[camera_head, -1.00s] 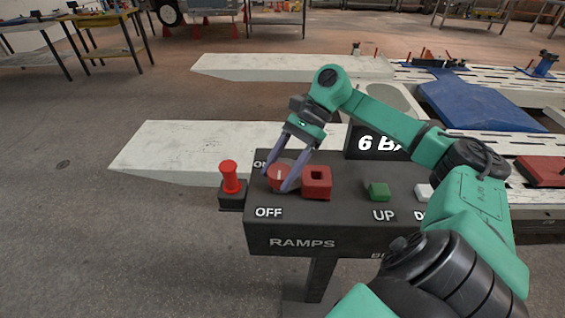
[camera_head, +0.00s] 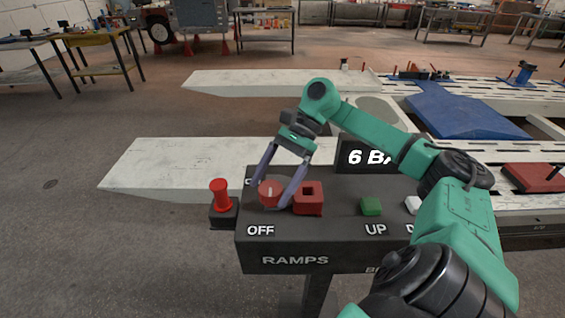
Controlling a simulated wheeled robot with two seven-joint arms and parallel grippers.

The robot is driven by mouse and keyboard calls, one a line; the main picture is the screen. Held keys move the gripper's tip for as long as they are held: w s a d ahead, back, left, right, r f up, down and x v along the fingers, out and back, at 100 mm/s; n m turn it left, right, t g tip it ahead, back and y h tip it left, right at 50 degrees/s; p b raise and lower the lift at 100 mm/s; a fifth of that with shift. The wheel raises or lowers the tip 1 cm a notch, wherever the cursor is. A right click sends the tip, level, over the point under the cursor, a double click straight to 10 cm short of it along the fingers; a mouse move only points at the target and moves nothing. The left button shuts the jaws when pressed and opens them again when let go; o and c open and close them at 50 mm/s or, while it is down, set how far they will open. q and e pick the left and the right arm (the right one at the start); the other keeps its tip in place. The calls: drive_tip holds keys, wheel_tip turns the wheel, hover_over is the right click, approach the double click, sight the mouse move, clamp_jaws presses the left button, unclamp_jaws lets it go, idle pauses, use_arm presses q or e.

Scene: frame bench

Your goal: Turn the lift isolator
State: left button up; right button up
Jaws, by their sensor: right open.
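The isolator is a round red knob with a pale pointer line (camera_head: 270,191) on the left of the dark control panel (camera_head: 330,232). The pointer line stands roughly upright, and the word OFF is below the knob. A label above it is mostly hidden by a finger. My right gripper (camera_head: 270,202) is open, with one purple finger on each side of the knob. I cannot tell whether the fingers touch it. My left gripper is not in view.
A red square block with a dark hole (camera_head: 308,198) sits just right of the knob. A red mushroom-like button (camera_head: 221,196) stands at the panel's left. A green button (camera_head: 371,206) is further right. White ramps (camera_head: 165,165) lie behind.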

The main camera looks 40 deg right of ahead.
drive_tip(key=p+v, duration=0.5)
drive_tip(key=v, duration=0.8)
drive_tip(key=shift+d+r, duration=0.25)
drive_tip(key=shift+r, duration=0.1)
